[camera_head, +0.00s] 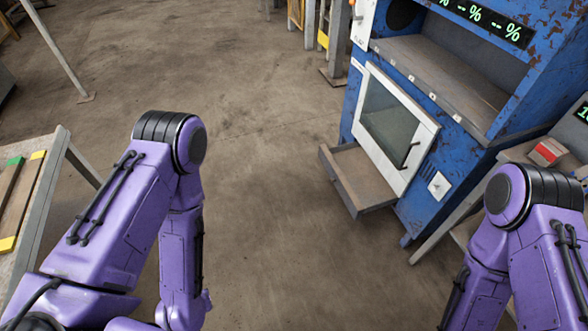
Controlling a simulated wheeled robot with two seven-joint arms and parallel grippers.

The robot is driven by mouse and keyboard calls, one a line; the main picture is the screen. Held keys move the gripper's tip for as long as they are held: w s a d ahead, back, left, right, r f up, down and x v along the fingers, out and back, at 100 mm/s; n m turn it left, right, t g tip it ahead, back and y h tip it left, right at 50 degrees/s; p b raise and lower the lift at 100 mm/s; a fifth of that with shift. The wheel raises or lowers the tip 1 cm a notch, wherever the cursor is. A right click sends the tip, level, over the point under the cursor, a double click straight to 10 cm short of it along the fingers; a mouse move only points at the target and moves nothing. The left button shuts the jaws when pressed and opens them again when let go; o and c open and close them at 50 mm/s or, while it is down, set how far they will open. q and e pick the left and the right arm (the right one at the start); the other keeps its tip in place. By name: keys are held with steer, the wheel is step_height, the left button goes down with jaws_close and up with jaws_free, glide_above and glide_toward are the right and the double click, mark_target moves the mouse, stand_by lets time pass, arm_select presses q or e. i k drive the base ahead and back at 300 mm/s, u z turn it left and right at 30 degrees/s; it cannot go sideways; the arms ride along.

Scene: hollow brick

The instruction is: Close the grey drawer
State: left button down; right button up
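The grey drawer (358,181) stands pulled out at the bottom of a blue machine (455,153). It sits low, below a white-framed window door (396,126) that has a dark handle and looks shut. The drawer's inside looks empty from here. My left arm hangs at the left of the view and my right arm at the right edge, both purple and both apart from the drawer. Neither gripper shows in the head view; the forearms point down out of the picture.
A workbench (50,185) with boards on it stands at the left. Posts and a yellow-marked stand (334,45) are at the back. The brown floor (275,190) before the drawer is clear.

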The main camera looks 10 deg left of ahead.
mark_target(363, 189)
steer(key=u, duration=0.25)
steer(key=i, duration=1.5)
steer(key=z, duration=0.9)
